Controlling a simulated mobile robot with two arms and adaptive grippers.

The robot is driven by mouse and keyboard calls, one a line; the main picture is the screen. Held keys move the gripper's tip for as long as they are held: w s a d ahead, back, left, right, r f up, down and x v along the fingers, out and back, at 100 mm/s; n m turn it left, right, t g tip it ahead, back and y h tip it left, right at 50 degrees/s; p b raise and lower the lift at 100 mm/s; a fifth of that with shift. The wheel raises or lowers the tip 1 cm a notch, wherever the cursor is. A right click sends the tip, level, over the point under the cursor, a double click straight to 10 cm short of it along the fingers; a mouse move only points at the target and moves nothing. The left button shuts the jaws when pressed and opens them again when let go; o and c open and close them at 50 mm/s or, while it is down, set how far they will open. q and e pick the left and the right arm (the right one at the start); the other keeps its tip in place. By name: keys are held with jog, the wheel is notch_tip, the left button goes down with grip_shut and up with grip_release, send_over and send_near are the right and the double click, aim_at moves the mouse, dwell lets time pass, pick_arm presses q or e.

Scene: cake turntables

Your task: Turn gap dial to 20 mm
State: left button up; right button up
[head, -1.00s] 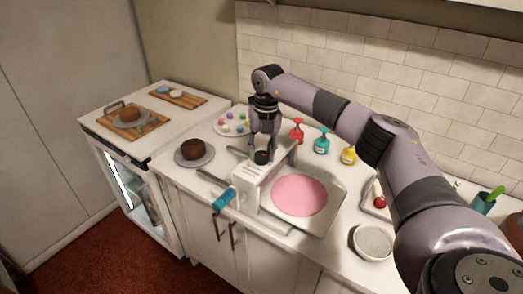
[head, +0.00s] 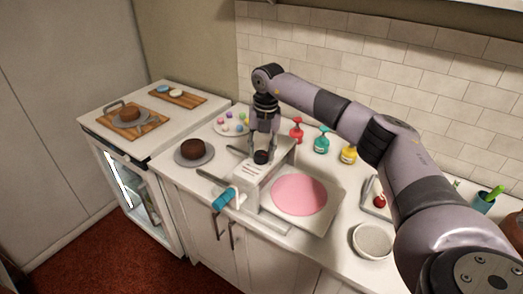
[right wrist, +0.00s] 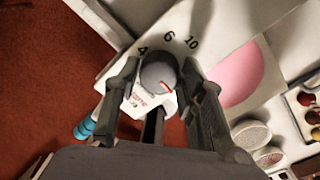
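The gap dial is a dark round knob on top of the white machine (head: 248,186); it shows in the head view (head: 261,157) and the right wrist view (right wrist: 158,74). A red pointer mark (right wrist: 167,88) sits on its lower right side in the wrist view. Numbers 4, 6 and 10 (right wrist: 168,37) are legible beyond it; 20 cannot be seen. My right gripper (right wrist: 160,68) comes down from above with a finger on either side of the dial and appears closed on it. The lower plate around the dial is partly hidden by the fingers. My left gripper is out of view.
A pink round sheet (head: 299,195) lies on the tray right of the machine. A blue crank handle (head: 223,199) sticks out in front. A cake on a grey turntable (head: 178,158) stands left. Red, teal and yellow bottles (head: 321,142) stand behind; a round bowl (head: 373,241) stands right.

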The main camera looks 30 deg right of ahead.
aim_at(265, 153)
jog(key=o, duration=0.4)
jog(key=shift+f, duration=0.1)
jog(key=shift+c, duration=0.2)
notch_tip(265, 153, up, 12)
jog(key=shift+s+d, duration=0.3)
jog(key=shift+f, duration=0.1)
dwell(0.4)
